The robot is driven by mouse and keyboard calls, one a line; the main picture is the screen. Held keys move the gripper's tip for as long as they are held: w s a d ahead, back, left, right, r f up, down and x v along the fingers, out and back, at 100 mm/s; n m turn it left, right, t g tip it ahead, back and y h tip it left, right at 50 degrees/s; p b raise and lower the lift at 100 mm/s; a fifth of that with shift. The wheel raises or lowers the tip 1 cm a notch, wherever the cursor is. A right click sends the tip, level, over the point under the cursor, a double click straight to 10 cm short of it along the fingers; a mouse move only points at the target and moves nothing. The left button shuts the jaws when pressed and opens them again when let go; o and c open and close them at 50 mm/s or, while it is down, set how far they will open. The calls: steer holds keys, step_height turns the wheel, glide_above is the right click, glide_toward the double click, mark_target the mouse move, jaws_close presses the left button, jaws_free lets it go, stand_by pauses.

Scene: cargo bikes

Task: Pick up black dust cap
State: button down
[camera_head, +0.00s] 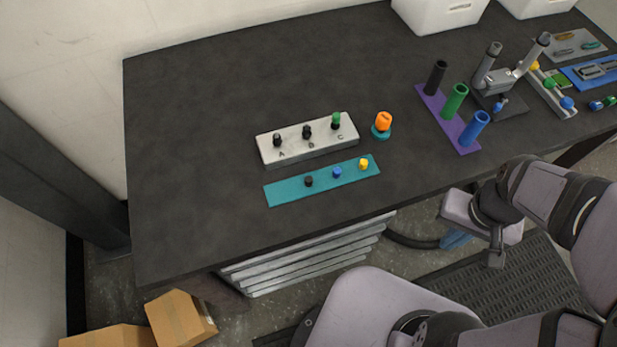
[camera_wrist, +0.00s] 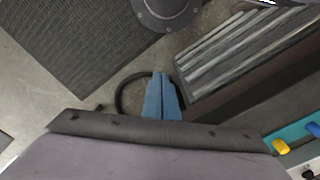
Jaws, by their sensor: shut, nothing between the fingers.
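The black dust cap (camera_head: 309,182) stands on a teal strip (camera_head: 283,194) near the front of the dark workbench. A blue cap (camera_head: 337,173) and a yellow cap (camera_head: 363,164) stand to its right on the same strip. My gripper (camera_head: 457,241) is off the bench's front edge, well to the right of and below the strip in the head view. Its blue fingers are together and empty in the wrist view (camera_wrist: 161,76). The wrist view shows the yellow cap (camera_wrist: 280,146) and part of the blue cap at the lower right; the black cap is out of that view.
A pale block (camera_head: 325,145) marked A, B, C, with black pieces at A and B and a green-topped one at C, stands behind the strip. An orange knob (camera_head: 383,122) is to its right. A purple rack (camera_head: 438,120) holds upright tubes. The bench's left side is clear.

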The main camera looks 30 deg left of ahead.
steer(key=c, duration=2.5)
jaws_free()
steer(key=o, duration=0.8)
steer(key=shift+o, duration=0.2)
